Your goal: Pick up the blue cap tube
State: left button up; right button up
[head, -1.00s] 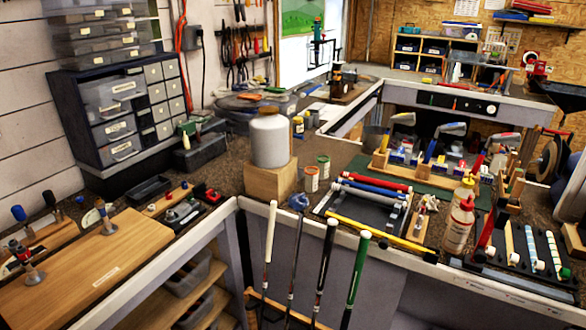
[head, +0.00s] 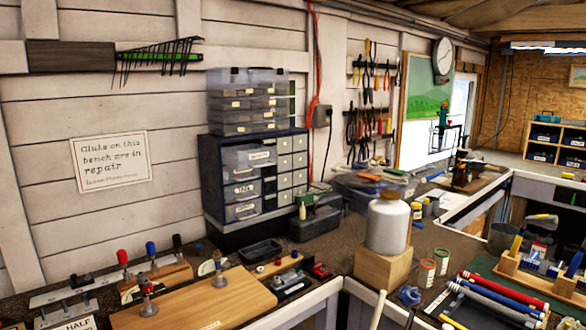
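I cannot make out a tube with a blue cap for certain in the head view. A small blue object (head: 409,296) sits near the bench edge, left of the rods. Neither of my grippers is in view.
A white jar (head: 387,225) stands on a wooden block (head: 382,268). Two small tins (head: 427,273) stand beside it. A drawer cabinet (head: 255,180) backs onto the wall. A wooden board (head: 205,303) with clamps lies at lower left. A black tray (head: 261,251) sits behind it.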

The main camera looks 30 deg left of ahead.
aim_at(200, 247)
jog(key=u, duration=1.45)
jog(key=i+j+z, duration=0.6)
jog(key=j+z, duration=0.2)
jog(key=i+j+z, duration=0.2)
jog(key=j+z, duration=0.2)
jog(key=k+l+z, duration=0.1)
jog(key=l+z, duration=0.2)
jog(key=l, duration=0.15)
